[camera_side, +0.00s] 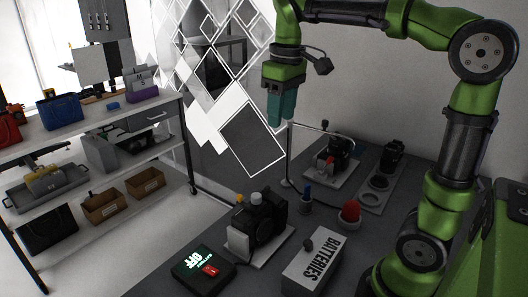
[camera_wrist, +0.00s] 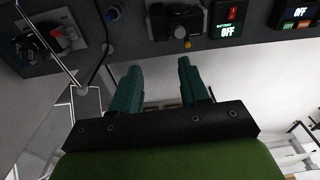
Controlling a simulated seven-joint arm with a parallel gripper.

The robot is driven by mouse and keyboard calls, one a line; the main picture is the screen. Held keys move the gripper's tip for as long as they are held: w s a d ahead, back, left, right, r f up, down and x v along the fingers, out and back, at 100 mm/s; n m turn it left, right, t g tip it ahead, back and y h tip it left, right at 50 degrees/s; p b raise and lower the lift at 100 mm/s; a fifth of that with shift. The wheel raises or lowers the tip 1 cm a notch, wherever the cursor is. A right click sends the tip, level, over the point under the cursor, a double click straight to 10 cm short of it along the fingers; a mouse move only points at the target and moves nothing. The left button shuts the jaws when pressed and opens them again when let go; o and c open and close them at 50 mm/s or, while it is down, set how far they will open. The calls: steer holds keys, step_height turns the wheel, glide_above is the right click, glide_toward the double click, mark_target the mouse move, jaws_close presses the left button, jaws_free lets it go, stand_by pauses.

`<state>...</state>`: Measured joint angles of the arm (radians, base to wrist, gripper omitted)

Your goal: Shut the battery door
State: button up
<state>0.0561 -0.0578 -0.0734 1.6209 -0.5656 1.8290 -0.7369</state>
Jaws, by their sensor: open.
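A black camera (camera_side: 262,215) stands on a white base on the dark workbench in the side view. It also shows at the top of the wrist view (camera_wrist: 180,20). I cannot make out a battery door on it, or whether one is open. A white box marked BATTERIES (camera_side: 312,266) sits at the front right of the camera. A black panel (camera_side: 192,270) with a lit OFF display and a red switch is at the front left. My gripper (camera_side: 283,120) hangs high above the bench behind the camera. Its teal fingers (camera_wrist: 158,68) are apart and empty.
Another device with a red part (camera_side: 328,160) stands on a pale base at the back of the bench. A thin upright metal post (camera_side: 290,155) is close below my gripper. Blue and red knobs (camera_side: 350,212) stick up mid-bench. A shelf unit (camera_side: 120,115) is at left.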

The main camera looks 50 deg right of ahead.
steer(key=s+f+t, duration=0.2)
steer(key=s, duration=0.2)
steer(key=t, duration=0.2)
glide_toward(267, 187)
steer(key=x, duration=0.8)
steer(key=shift+w+f, duration=0.15)
steer(key=shift+f, duration=0.05)
jaws_close()
